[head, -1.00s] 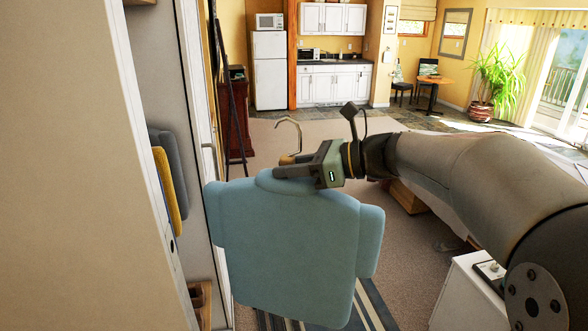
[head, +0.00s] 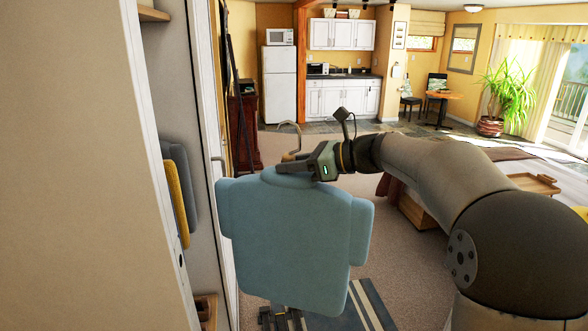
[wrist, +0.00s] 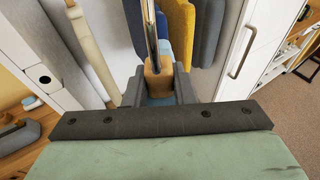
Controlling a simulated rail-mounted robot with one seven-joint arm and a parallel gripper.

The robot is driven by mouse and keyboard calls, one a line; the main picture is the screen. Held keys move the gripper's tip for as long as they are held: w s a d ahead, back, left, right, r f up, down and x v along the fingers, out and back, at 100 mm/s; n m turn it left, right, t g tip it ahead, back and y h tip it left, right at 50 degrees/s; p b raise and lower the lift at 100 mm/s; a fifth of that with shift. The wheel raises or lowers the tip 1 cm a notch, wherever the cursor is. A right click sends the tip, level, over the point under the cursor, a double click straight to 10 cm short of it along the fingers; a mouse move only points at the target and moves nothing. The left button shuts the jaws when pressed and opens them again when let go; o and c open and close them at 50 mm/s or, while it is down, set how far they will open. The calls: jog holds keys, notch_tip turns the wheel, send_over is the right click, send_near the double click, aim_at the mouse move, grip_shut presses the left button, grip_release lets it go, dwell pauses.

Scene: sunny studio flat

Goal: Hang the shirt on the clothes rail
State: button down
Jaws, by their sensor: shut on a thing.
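The light blue shirt (head: 293,245) hangs upright in the air, roughly facing the head camera. Its hanger's metal hook (head: 291,131) rises above the collar. My gripper (head: 287,163) is shut on the hanger's wooden neck, just above the shirt. In the wrist view the wooden neck (wrist: 158,78) sits between the fingers, with the hook's metal stem (wrist: 150,28) beyond. The shirt is right of the open wardrobe (head: 165,80), apart from the garments inside. The clothes rail is hidden in the head view.
A mustard garment (head: 177,203) and a grey garment (head: 186,180) hang in the wardrobe. A white door edge (head: 208,150) stands between them and the shirt. A wooden tray (head: 533,184) is at the right. Open carpet and a striped rug (head: 368,305) lie beyond the shirt.

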jog(key=shift+w+a, duration=0.25)
jog(key=shift+w, duration=0.75)
jog(key=shift+w+a, duration=0.3)
jog(key=shift+w, duration=0.65)
jog(key=shift+w+a, duration=0.25)
jog(key=shift+w, duration=0.75)
jog(key=shift+s+a+n+g, duration=0.6)
jog(key=shift+a+g, duration=0.15)
jog(key=shift+a, duration=1.55)
jog(key=shift+s+a+n+g, duration=0.6)
jog(key=shift+a+g, duration=0.2)
jog(key=shift+a, duration=1.55)
jog(key=shift+s+a+n+g, duration=0.5)
jog(key=shift+s+a+g, duration=0.2)
jog(key=shift+a, duration=1.6)
jog(key=s+a+n+g, duration=0.2)
jog(key=s+a+g, duration=0.1)
jog(key=a, duration=1.2)
jog(key=shift+s, duration=0.4)
